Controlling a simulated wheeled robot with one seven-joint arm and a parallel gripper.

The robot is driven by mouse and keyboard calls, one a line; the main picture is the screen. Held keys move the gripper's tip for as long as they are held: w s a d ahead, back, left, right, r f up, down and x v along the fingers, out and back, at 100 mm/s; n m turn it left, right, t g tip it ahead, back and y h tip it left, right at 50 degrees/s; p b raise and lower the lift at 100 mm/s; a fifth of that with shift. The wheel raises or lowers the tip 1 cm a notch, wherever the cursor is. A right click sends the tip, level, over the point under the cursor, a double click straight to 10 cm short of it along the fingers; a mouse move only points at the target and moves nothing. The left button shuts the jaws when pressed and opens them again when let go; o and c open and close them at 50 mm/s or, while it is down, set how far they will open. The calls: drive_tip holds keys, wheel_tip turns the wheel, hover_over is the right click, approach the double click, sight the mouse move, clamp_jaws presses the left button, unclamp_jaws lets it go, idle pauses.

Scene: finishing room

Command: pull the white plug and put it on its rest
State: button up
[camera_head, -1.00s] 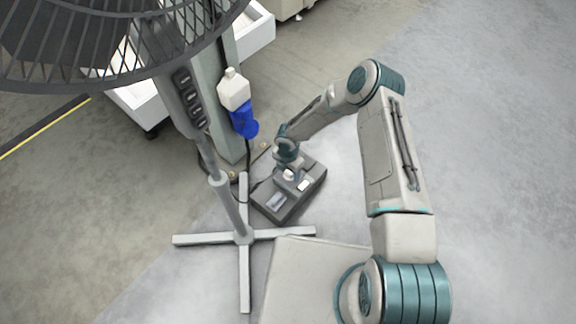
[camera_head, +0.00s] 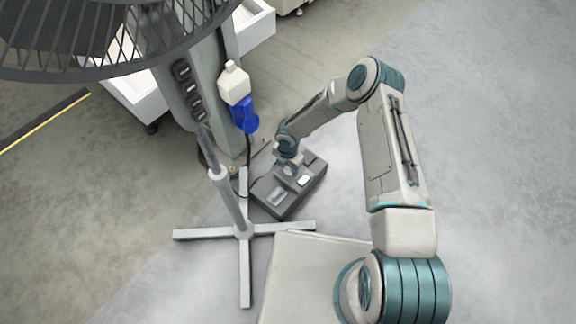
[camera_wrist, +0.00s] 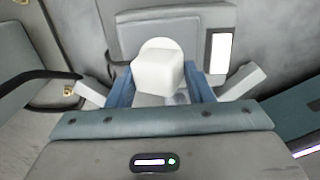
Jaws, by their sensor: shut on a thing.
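My gripper (camera_head: 291,170) points down over a dark grey box (camera_head: 317,171) on the floor. In the wrist view my gripper (camera_wrist: 160,88) is shut on the white plug (camera_wrist: 158,70), a rounded white block between the blue-grey fingers. The grey box (camera_wrist: 188,18) lies behind the plug, with a bright white panel (camera_wrist: 220,52) to its right. I cannot tell whether the plug is seated or clear of the box. The gripper hides most of the plug in the head view. I cannot make out which part is its rest.
A fan stand with a cross-shaped foot (camera_head: 244,271) stands left of the box. Its caged head (camera_head: 110,62) fills the upper left. A white and blue connector (camera_head: 238,95) hangs on a post, with a dark cable below. The floor at right is clear.

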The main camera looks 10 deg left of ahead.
drive_tip(key=shift+s+d, duration=0.2)
drive_tip(key=shift+w+a+r+p, duration=0.15)
drive_tip(key=shift+r+p, duration=0.8)
drive_tip(key=shift+r, duration=0.5)
drive_tip(key=shift+w+d+f+t+y+b, duration=0.2)
drive_tip(key=shift+w+d+y+b, duration=0.35)
drive_tip(key=shift+w, duration=0.4)
drive_tip(key=shift+w+d+f+t+y+b, duration=0.1)
drive_tip(key=shift+w+d+t+y+b, duration=0.35)
drive_tip(key=shift+w+b, duration=0.45)
drive_tip(key=shift+w+d+f+t+y+b, duration=0.15)
drive_tip(key=shift+w+d+y+b, duration=0.35)
drive_tip(key=shift+w, duration=0.55)
drive_tip(key=shift+w+d+t+y+b, duration=0.25)
drive_tip(key=shift+w+d+b, duration=0.25)
drive_tip(key=shift+w, duration=0.25)
drive_tip(key=shift+w+d+t+y+b, duration=0.15)
drive_tip(key=shift+w+d+y+b, duration=0.25)
drive_tip(key=shift+w, duration=0.35)
drive_tip(key=shift+s+d+f+b, duration=0.35)
drive_tip(key=shift+d+b, duration=0.1)
drive_tip(key=shift+b, duration=0.55)
drive_tip(key=shift+f, duration=0.1)
